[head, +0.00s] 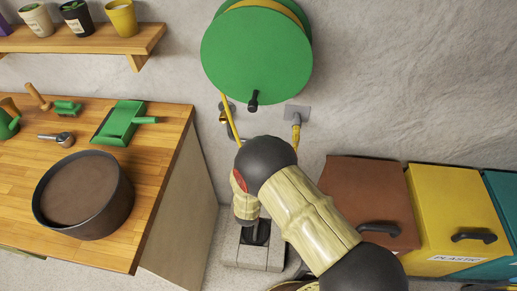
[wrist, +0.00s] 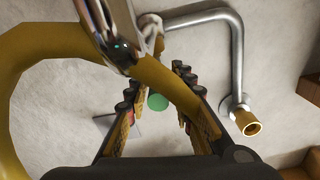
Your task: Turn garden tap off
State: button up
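The garden tap (head: 224,117) is on the wall below the green hose reel, partly hidden by the yellow hose and my arm. In the wrist view, a grey metal pipe (wrist: 236,60) bends down to a brass end (wrist: 248,122). A small round green part (wrist: 157,102), possibly the tap's handle, shows between my fingers. My gripper (wrist: 160,88) is open, its fingers apart on either side of the green part; contact cannot be told. The yellow hose (wrist: 165,82) crosses close in front of the fingers. In the head view my arm hides the gripper.
The green hose reel (head: 256,57) hangs above. A wooden worktop (head: 150,181) with a dark pot (head: 95,218) and garden tools stands left. Brown (head: 366,190) and yellow (head: 448,206) bins stand right. A shelf (head: 90,43) with pots is upper left.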

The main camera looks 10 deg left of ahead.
jog(key=shift+o, duration=0.9)
jog(key=s, duration=1.2)
jog(key=shift+d, duration=0.3)
